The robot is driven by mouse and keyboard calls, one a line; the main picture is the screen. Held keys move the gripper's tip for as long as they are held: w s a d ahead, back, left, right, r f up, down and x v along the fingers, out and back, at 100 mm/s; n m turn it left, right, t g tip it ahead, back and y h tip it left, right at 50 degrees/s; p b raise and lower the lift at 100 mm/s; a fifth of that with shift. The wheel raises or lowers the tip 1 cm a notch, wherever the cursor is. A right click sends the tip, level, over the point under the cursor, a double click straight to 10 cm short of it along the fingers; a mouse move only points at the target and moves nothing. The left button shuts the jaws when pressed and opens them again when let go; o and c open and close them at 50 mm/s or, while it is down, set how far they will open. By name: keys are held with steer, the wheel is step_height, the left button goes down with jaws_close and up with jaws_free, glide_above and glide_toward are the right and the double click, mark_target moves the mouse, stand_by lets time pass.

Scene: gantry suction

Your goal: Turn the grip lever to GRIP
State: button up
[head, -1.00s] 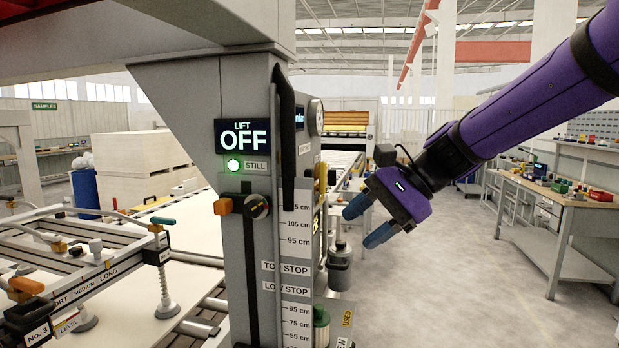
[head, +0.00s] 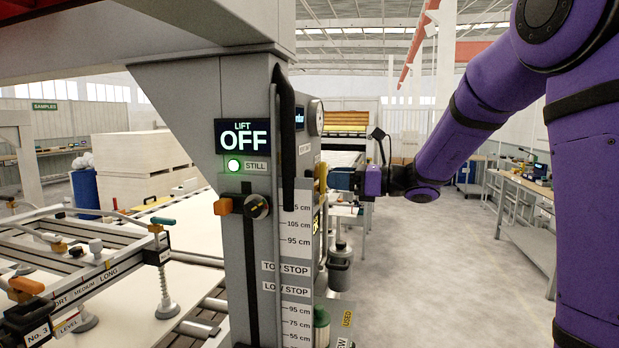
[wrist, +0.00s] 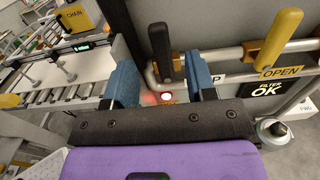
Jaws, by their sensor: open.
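In the wrist view my gripper (wrist: 160,72) is open, its two blue fingers wide apart. A black upright lever handle (wrist: 159,45) shows between the fingers, beyond their tips or at their level; I cannot tell if they touch. It looks like the grip lever. A label beside the right finger is mostly hidden, so I cannot read the lever's setting.
The grey column (head: 245,100) carries a LIFT OFF display (head: 242,137). The floor (head: 430,260) to the right is clear.

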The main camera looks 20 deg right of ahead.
mark_target(314, 177)
steer(key=x, duration=0.7)
steer(key=shift+s, duration=0.1)
steer(key=shift+c, duration=0.2)
jaws_close()
